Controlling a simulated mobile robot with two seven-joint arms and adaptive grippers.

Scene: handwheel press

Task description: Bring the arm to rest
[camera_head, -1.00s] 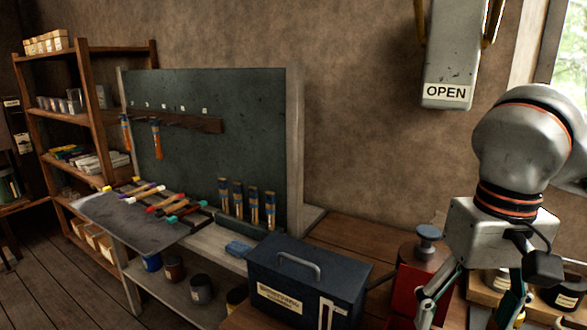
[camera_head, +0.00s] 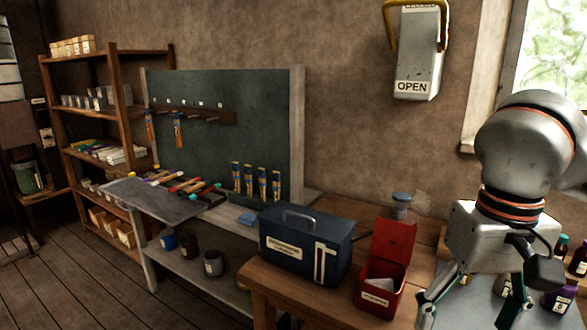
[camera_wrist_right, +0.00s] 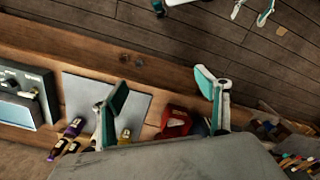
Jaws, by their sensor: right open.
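My right arm (camera_head: 530,150) hangs down at the right of the head view. Its gripper (camera_head: 468,305) points down, with its fingers apart and nothing seen between them. In the wrist view the right gripper (camera_wrist_right: 163,88) is open over a wooden bench with a grey mat (camera_wrist_right: 148,103), apart from the things on it as far as I can tell. A pair of white and teal fingers (camera_wrist_right: 252,12), probably my left gripper, shows at the top edge of the wrist view, cut off.
A red box (camera_head: 377,294) with its lid up and a dark blue toolbox (camera_head: 290,262) stand left of my right gripper. Bottles (camera_head: 560,299) are to its right. A grey box marked OPEN (camera_head: 412,65), with a yellow handle, hangs on the wall. Floor (camera_head: 85,285) is clear at left.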

